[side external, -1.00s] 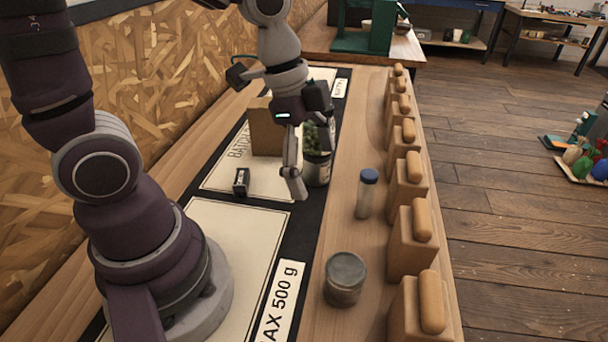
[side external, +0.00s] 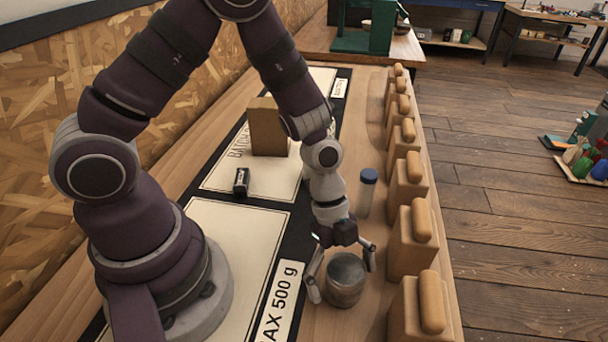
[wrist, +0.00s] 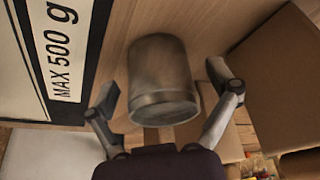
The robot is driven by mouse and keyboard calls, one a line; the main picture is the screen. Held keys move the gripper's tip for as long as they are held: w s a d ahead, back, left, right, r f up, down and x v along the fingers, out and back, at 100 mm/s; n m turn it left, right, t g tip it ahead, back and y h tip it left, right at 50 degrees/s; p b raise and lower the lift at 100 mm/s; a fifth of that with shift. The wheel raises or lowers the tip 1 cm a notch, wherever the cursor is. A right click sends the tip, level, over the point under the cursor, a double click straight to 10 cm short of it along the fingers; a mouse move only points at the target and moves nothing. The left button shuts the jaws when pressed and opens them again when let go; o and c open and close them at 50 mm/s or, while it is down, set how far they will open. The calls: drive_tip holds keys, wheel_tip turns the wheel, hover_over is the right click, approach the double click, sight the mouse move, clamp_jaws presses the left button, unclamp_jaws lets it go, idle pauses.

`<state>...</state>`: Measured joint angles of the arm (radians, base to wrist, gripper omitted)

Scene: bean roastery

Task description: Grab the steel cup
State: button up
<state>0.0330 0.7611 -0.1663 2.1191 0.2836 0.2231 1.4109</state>
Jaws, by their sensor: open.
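The steel cup (side external: 345,280), a short grey metal cylinder, stands upright on the wooden worktop beside the MAX 500 g label. My gripper (side external: 342,277) is open, with one finger on the left side of the cup and the other on its right. In the wrist view the cup (wrist: 160,75) lies between the two spread fingers of my gripper (wrist: 163,84). A gap shows at each side, and I cannot tell whether either finger touches it.
A blue-capped vial (side external: 367,190) stands just behind my gripper. A row of wooden blocks with rounded tops (side external: 408,240) runs along the right edge, close to the cup. A small black item (side external: 241,182) and a brown block (side external: 267,127) are on the pale mat.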

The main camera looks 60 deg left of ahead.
drive_tip(key=c, duration=1.3)
